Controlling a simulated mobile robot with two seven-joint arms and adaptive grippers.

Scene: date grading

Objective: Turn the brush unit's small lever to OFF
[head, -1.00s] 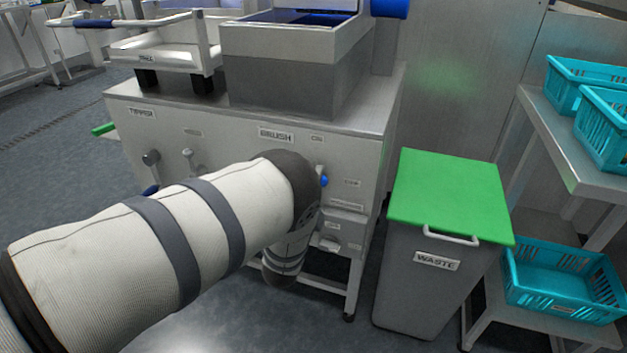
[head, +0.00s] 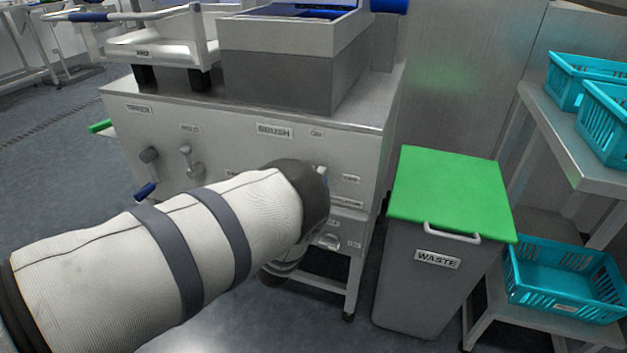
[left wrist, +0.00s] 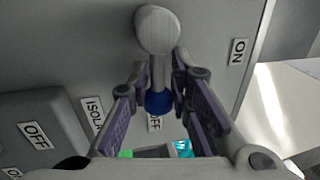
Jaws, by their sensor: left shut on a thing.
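The brush unit's small lever shows in the left wrist view, with a pale round hub (left wrist: 157,30), a short shaft and a blue tip. My left gripper (left wrist: 160,82) has its two dark pads on either side of the lever and is shut on it. The blue tip points down in that view, over an OFF label (left wrist: 154,124). An ON label (left wrist: 236,52) is at the upper right, away from the tip. In the head view my left arm hides the gripper and nearly all of the lever in front of the brush unit (head: 350,150). My right gripper is not in view.
Two other levers (head: 148,155) (head: 187,160) are on the cabinet front, left of my arm. A grey waste bin (head: 425,290) with a green lid stands to the right. Teal crates (head: 565,262) are on a rack at far right. Another OFF label (left wrist: 35,135) is on a grey box.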

